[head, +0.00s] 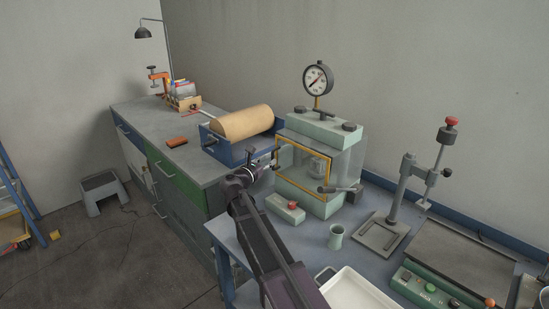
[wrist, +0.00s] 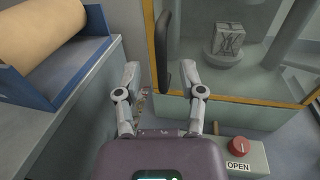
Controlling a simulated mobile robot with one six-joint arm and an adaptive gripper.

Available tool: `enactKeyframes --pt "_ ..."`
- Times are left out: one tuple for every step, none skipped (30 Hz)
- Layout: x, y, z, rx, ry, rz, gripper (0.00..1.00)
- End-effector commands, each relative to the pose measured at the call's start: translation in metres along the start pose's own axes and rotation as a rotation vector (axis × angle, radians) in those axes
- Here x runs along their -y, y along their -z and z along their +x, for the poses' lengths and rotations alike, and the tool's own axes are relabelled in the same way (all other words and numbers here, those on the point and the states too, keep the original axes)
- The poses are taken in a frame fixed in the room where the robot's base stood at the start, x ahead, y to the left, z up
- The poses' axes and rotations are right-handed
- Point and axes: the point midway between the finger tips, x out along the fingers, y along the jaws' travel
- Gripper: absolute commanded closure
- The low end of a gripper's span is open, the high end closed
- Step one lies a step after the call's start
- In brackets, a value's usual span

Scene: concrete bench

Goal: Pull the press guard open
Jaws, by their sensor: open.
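The press (head: 322,127) is a pale green machine with a round dial gauge above it. Its guard (head: 303,150) is a clear panel in a yellow frame, lying against the front, apparently closed. In the wrist view the yellow frame (wrist: 235,101) fills the upper right, with a dark upright handle (wrist: 163,50) along its left side. My gripper (wrist: 160,68) is open. The handle's lower part shows between the two fingers; contact with it is not visible. In the head view my gripper (head: 264,167) is at the guard's left edge. A grey block (wrist: 229,40) sits inside behind the guard.
A control box (wrist: 238,158) with a red knob and an OPEN label stands below the guard. A blue cradle with a tan roll (head: 243,122) is close on the left. A cup (head: 336,237), white tray (head: 352,290) and stand (head: 384,233) are to the right.

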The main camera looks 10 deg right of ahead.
Motion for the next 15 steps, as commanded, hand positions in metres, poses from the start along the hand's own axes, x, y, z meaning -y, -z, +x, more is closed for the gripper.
enactKeyframes --pt "-0.001 0.000 0.008 0.000 0.001 0.000 0.49" --pt "-0.001 0.000 0.012 0.000 0.001 0.000 0.49" --pt "-0.001 0.000 0.017 0.000 0.002 0.000 0.49" --pt "-0.001 0.000 0.020 0.000 0.002 0.000 0.49" --pt "-0.001 0.000 0.023 0.000 0.001 0.000 0.49" --pt "-0.001 0.000 0.026 0.000 0.000 0.000 0.49" --pt "-0.001 0.000 0.028 0.000 0.000 0.000 0.49" --pt "-0.001 0.000 0.030 0.000 -0.001 0.000 0.49" --pt "-0.001 0.000 0.032 0.000 -0.001 0.000 0.49" --pt "-0.001 0.000 0.033 0.000 -0.001 0.000 0.49" --pt "-0.001 0.000 0.034 0.000 -0.001 0.000 0.49" --pt "-0.001 0.000 0.035 0.000 -0.001 0.000 0.49" --pt "-0.001 0.000 0.035 0.000 -0.001 0.000 0.49" --pt "-0.001 0.000 0.035 0.000 -0.001 0.000 0.49" --pt "-0.001 0.000 0.036 0.000 -0.001 0.000 0.49"
